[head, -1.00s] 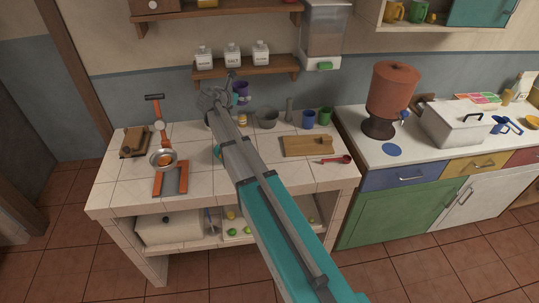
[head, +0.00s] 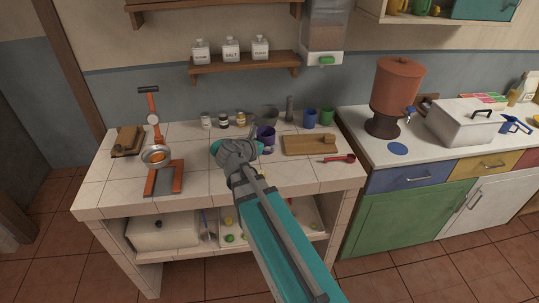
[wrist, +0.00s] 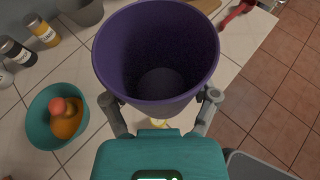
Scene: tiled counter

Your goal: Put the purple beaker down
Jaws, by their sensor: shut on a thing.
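The purple beaker (head: 266,138) is upright, at the middle of the tiled counter (head: 110,180) in the head view. In the wrist view the beaker (wrist: 158,75) shows its open top and empty inside. My gripper (wrist: 161,98) is shut on it, one finger on each side of its wall. In the head view my gripper (head: 252,150) partly covers the beaker. The beaker's base is hidden, so I cannot tell whether it touches the tiles.
A teal bowl with fruit (wrist: 40,125) stands left of the beaker. Behind are small jars (head: 223,121), a grey pot (head: 270,114) and a blue cup (head: 310,118). A wooden board (head: 305,146) and red scoop (head: 340,159) lie right.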

